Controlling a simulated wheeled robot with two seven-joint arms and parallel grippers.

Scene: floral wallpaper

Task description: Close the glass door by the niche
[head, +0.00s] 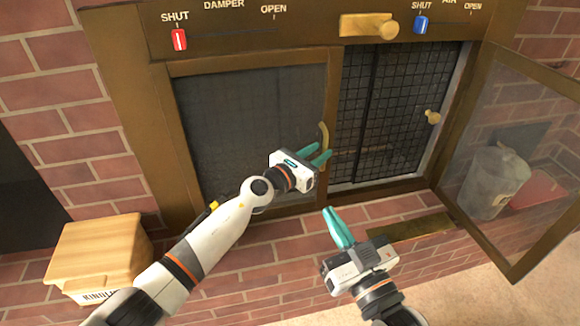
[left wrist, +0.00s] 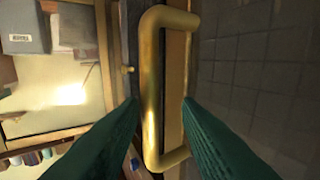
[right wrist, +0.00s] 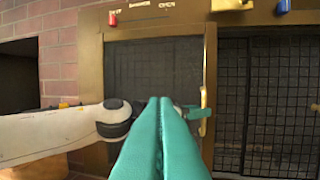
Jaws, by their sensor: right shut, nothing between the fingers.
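The left glass door (head: 250,125) has a brown metal frame and a curved brass handle (head: 324,135) at its right edge. It looks flush or nearly flush with the surround; I cannot tell if it is fully shut. My left gripper (head: 320,155) is at this handle, fingers apart. In the left wrist view the handle (left wrist: 152,90) stands upright between the two open fingertips, with no clear contact. My right gripper (head: 327,209) is shut and empty, below the handle in front of the bricks. A dark niche (head: 20,170) is at the far left.
The right glass door (head: 500,130) stands swung open, a grey canister (head: 497,185) showing through it. A mesh screen (head: 385,110) with a brass knob (head: 432,117) fills the right opening. A wooden box (head: 97,250) stands at lower left. Red (head: 179,40) and blue (head: 421,24) sliders are above.

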